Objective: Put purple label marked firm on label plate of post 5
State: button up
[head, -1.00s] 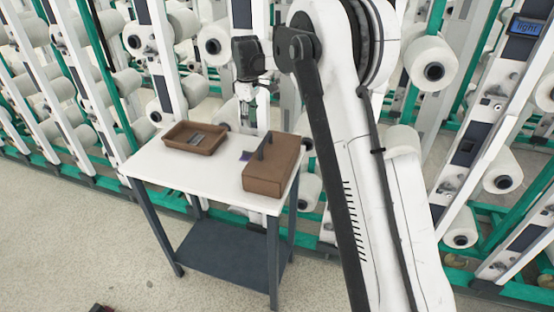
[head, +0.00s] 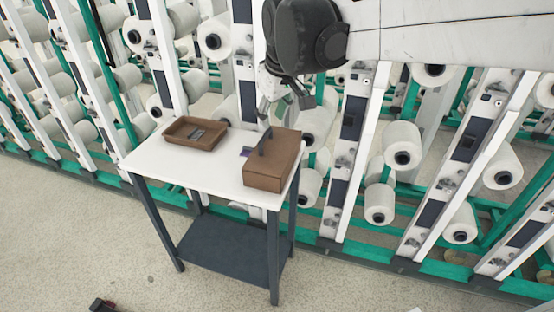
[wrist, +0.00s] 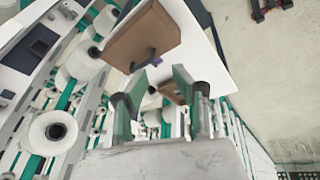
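A small purple label (head: 246,152) lies at the left side of a brown box (head: 270,166) on the white table (head: 218,170). The wording on it is too small to read. My gripper (head: 282,108) is above the back right of the table, close to the box. In the wrist view my gripper (wrist: 158,76) has its two green fingers apart, with nothing held between them. The brown box (wrist: 140,38) shows beyond the fingertips, with a dark upright piece at its edge. Several posts bear dark plates (head: 353,118); I cannot tell which is post 5.
A brown tray (head: 194,134) with grey pieces in it stands on the table's left. Posts with white yarn bobbins (head: 403,145) and green rails crowd behind the table. My arm spans the upper right. The floor in front is mostly clear.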

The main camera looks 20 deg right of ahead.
jog(key=s+f+m+t, duration=0.1)
jog(key=s+f+m, duration=0.1)
jog(key=s, duration=0.7)
jog(key=s+f+m+t, duration=0.2)
jog(key=s+f, duration=0.3)
jog(key=s, duration=0.5)
jog(key=shift+s+a, duration=0.15)
jog(key=shift+a, duration=0.05)
jog(key=shift+o, duration=0.2)
jog(key=o, duration=0.7)
jog(key=shift+c, duration=0.2)
